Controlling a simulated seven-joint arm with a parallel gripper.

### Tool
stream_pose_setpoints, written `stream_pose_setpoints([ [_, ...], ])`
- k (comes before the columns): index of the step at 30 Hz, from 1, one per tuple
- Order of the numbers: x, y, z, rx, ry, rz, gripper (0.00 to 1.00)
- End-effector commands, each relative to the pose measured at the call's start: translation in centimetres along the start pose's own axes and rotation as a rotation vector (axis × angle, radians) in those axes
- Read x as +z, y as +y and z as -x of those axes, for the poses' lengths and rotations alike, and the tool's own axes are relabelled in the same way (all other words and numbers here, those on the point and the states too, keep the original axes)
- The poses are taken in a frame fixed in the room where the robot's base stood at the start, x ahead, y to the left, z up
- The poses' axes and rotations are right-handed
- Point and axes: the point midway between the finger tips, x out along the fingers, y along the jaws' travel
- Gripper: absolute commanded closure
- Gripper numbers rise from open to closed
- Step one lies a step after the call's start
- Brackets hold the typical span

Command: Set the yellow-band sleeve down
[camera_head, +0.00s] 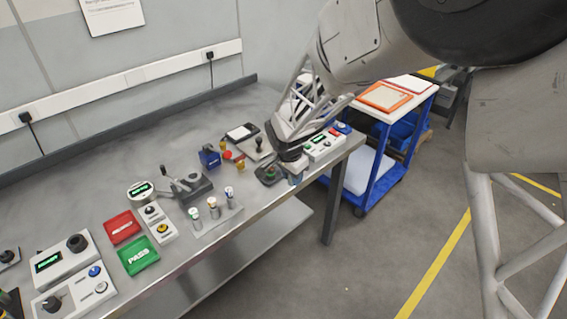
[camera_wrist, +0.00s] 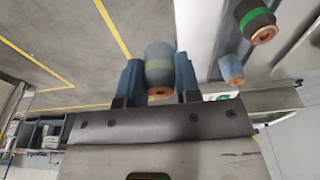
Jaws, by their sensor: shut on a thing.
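In the wrist view my gripper (camera_wrist: 159,75) has its two blue fingers shut on a grey sleeve with a yellowish band (camera_wrist: 159,78) and a copper-coloured end. The sleeve lies between the fingers, with grey floor behind it. In the head view my gripper (camera_head: 294,178) is low at the bench's front edge, near its right end. The held sleeve is not clearly visible there. I cannot tell whether it touches anything.
Several devices stand on the bench (camera_head: 190,285), including a white button box (camera_head: 325,145) and a dark green-topped piece (camera_head: 268,173) beside my gripper. Three small cylinders stand on a plate (camera_head: 218,222) farther left. The wrist view shows a green-banded cylinder (camera_wrist: 257,22) and a bluish one (camera_wrist: 231,68).

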Motion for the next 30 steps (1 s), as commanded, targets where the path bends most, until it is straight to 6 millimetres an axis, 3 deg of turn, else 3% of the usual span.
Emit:
stream_pose_setpoints([
  [21, -5.0, -9.0, -1.8, 0.001, 0.000, -0.001, 0.95],
  [30, -5.8, -10.5, -2.0, 0.001, 0.000, 0.000, 0.95],
])
